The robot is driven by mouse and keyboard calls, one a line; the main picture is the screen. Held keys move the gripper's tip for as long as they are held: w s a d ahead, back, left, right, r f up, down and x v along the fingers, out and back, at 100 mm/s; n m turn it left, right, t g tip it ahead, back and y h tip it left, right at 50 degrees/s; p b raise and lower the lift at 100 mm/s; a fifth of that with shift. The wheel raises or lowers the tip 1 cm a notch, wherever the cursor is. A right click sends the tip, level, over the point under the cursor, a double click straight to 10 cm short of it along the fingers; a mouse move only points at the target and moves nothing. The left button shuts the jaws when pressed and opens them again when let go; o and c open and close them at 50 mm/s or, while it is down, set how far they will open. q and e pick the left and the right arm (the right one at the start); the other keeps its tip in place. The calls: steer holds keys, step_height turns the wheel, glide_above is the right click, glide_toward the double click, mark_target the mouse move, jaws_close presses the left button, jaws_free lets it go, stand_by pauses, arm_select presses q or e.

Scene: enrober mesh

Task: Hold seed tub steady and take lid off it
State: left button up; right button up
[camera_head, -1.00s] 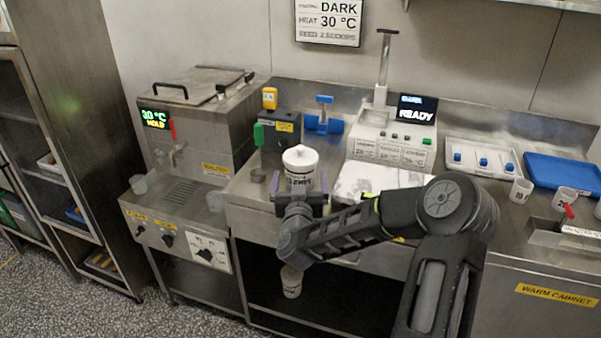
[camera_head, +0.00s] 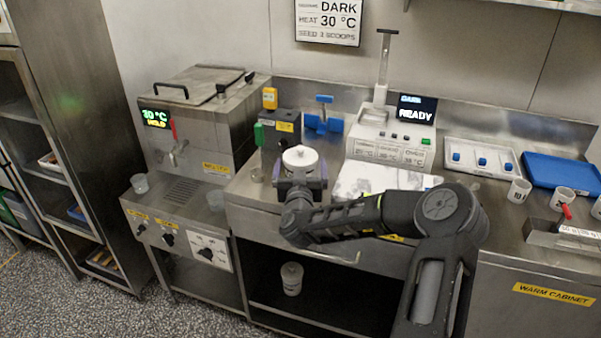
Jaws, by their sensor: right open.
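The white seed tub (camera_head: 301,171) stands upright at the front of the steel counter. Its white lid (camera_head: 300,157) with a small knob is on top. My right gripper (camera_head: 301,182) is open, its fingers spread to the left and right of the tub's body just below the lid. The gripper hides most of the tub's body, and I cannot tell whether the fingers touch it. My left gripper is not in view.
A dark box with a yellow label (camera_head: 281,130) and a blue stand (camera_head: 323,118) are behind the tub. The white READY machine (camera_head: 390,137) is to the right.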

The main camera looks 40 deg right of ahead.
mark_target(301, 147)
steer(key=shift+c, duration=0.2)
steer(key=c, duration=1.7)
steer(key=shift+r, duration=0.1)
steer(key=shift+c, duration=0.2)
step_height(301, 147, up, 10)
steer(key=shift+f, duration=0.1)
steer(key=o, duration=1.1)
steer(key=c, duration=1.5)
